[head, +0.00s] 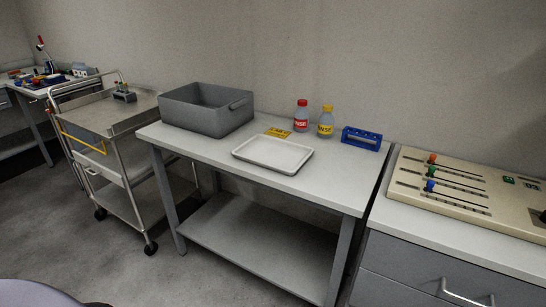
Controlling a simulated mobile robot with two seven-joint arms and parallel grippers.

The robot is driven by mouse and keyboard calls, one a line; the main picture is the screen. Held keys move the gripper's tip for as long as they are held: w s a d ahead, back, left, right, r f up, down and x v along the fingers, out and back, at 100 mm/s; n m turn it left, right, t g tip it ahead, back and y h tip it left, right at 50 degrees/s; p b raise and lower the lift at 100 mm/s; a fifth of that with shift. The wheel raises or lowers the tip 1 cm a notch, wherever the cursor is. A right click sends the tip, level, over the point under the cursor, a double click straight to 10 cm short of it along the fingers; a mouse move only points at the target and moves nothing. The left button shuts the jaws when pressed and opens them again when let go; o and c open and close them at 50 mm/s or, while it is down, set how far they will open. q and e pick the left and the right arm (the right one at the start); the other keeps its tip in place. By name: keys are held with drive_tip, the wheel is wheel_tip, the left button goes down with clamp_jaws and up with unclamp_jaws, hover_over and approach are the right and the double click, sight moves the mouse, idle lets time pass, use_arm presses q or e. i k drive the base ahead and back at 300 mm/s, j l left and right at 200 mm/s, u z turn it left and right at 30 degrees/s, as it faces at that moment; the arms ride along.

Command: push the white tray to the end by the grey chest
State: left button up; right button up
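The white tray (272,153) lies flat and empty near the middle of the grey-white table (325,190). The grey chest (405,262), a drawer cabinet with a metal handle, stands at the right, with a narrow dark gap between it and the table's right end. A stretch of bare tabletop lies between the tray and that end. Neither of my grippers is in the head view.
A grey bin (208,112) stands left of the tray. A yellow sign (278,132), red-capped bottle (301,117), yellow-capped bottle (325,122) and blue rack (361,138) stand behind it. A slider panel (465,190) tops the chest. A metal cart (115,115) stands left.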

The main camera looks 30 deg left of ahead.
sight(284, 157)
drive_tip(key=i+j+z, duration=0.2)
drive_tip(key=j+z, duration=0.25)
drive_tip(key=j, duration=0.6)
drive_tip(key=j+z, duration=0.4)
drive_tip(key=j, duration=0.7)
